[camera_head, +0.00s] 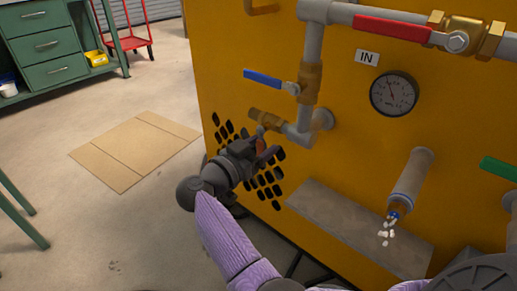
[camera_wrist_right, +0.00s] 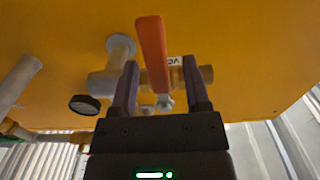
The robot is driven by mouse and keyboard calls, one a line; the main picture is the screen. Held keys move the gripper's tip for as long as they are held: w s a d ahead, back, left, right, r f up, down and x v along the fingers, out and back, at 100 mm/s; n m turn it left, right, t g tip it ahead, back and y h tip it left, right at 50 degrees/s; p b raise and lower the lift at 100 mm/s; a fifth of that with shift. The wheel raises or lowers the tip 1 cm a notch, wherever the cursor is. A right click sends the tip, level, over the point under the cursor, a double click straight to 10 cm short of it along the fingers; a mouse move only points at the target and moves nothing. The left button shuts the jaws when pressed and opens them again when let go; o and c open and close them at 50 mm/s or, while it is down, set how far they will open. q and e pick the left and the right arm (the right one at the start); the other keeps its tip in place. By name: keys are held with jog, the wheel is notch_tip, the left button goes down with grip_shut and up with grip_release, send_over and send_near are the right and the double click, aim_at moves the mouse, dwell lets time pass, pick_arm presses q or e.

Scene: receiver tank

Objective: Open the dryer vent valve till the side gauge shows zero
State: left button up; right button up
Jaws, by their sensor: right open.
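The vent valve (camera_head: 267,120) is a small brass valve on the lower left end of the grey pipework, on the yellow cabinet. Its orange-red lever (camera_wrist_right: 152,50) stands between the fingers of my right gripper (camera_wrist_right: 160,64) in the right wrist view, with visible room on both sides. My right gripper (camera_head: 267,146) is open at the valve in the head view and hides part of the lever (camera_head: 261,146). A round white-faced gauge (camera_head: 394,93) is on the cabinet to the right; its reading is too small to tell. My left gripper is not in view.
A blue-handled valve (camera_head: 264,79) sits above the vent valve. A red lever (camera_head: 393,29) is at the top and a green one (camera_head: 498,168) at the right. Flat cardboard (camera_head: 136,150) lies on open floor.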

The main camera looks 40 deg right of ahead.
grip_shut()
dwell(0.3)
dwell(1.2)
